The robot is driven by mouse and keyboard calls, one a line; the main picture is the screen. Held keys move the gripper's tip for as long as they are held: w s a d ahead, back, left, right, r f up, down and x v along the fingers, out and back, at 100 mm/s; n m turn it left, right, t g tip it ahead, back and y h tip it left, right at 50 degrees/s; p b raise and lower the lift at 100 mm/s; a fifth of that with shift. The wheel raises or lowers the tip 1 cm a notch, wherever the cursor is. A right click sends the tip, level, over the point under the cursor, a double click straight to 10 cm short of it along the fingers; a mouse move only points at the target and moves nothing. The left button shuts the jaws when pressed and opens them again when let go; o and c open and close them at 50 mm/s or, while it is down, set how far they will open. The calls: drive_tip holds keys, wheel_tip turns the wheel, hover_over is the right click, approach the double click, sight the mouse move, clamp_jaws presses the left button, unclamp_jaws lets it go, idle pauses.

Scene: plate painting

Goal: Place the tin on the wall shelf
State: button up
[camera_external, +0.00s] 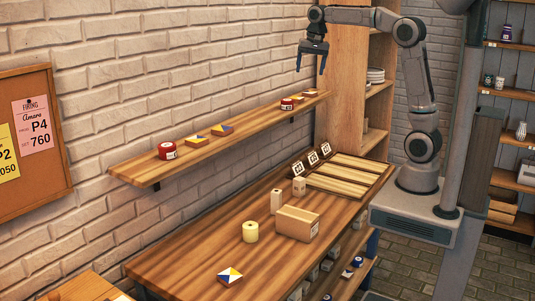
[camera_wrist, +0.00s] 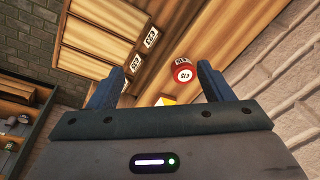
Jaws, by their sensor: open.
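The wall shelf (camera_external: 245,122) is a long wooden board on the brick wall. A red tin with a pale label (camera_external: 167,150) stands near its left end. Another red tin (camera_external: 287,104) stands near its right end, with a small tile and a further small red item beside it. In the wrist view a red tin (camera_wrist: 183,74) shows on the shelf, beyond my fingers and nearer the right one. My gripper (camera_external: 311,71) is open and empty, pointing down above the right end of the shelf. Which tin the task means is unclear.
Patterned tiles (camera_external: 222,130) lie on the shelf's left half; a bare stretch separates them from the right tin. Below, the workbench (camera_external: 175,262) holds a cardboard box (camera_external: 297,223), a yellow roll (camera_external: 250,231), pale blocks and a slatted rack (camera_external: 375,170). A wooden cabinet (camera_external: 345,70) stands behind.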

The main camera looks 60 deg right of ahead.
drive_tip(key=s+a+f+n+t, duration=0.1)
drive_tip(key=s+f+n, duration=0.4)
drive_tip(key=s, duration=0.7)
drive_tip(key=s+a+f+n+t, duration=0.1)
drive_tip(key=s+a+f+n, duration=0.2)
drive_tip(key=s, duration=1)
wheel_tip(320, 180, down, 5)
drive_tip(key=n, duration=0.2)
drive_tip(key=shift+n, duration=0.3)
